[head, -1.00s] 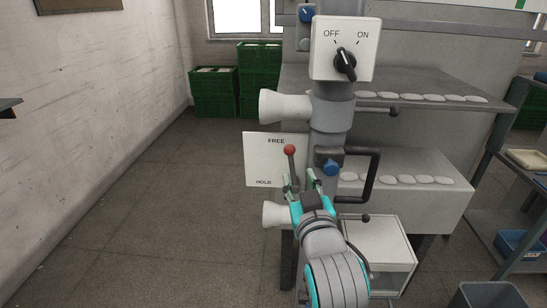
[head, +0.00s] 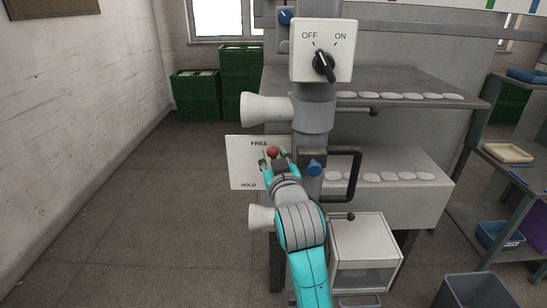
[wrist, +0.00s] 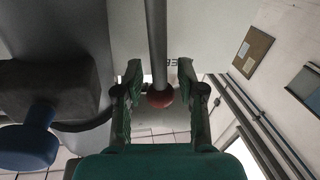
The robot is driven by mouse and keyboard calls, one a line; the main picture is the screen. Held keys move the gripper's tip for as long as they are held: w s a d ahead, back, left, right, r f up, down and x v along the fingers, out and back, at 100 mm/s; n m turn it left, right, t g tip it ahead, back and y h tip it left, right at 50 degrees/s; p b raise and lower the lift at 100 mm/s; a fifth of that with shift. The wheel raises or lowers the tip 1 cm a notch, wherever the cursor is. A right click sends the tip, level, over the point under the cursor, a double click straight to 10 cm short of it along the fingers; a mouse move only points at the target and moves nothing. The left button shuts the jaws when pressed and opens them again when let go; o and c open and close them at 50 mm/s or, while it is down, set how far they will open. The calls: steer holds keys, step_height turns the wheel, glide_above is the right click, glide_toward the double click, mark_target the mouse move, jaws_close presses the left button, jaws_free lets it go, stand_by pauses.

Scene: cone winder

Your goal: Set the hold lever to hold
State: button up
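The hold lever has a red ball knob (head: 272,152) and a grey rod, which shows in the wrist view (wrist: 157,40). The knob is up near the word FREE on the white label plate (head: 240,172); HOLD is at the plate's bottom. My gripper (head: 273,159) is at the knob. In the wrist view its green-padded fingers (wrist: 160,82) stand open, one on each side of the rod and the red knob (wrist: 160,97), with a gap on both sides. My gripper hides most of the rod in the head view.
A blue knob (head: 314,168) and a black loop handle (head: 346,175) are close on the right. A white cone (head: 262,109) juts out above the plate and a smaller one (head: 261,218) below. An OFF/ON switch box (head: 321,50) is higher up. Floor at left is clear.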

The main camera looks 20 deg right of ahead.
jaws_close()
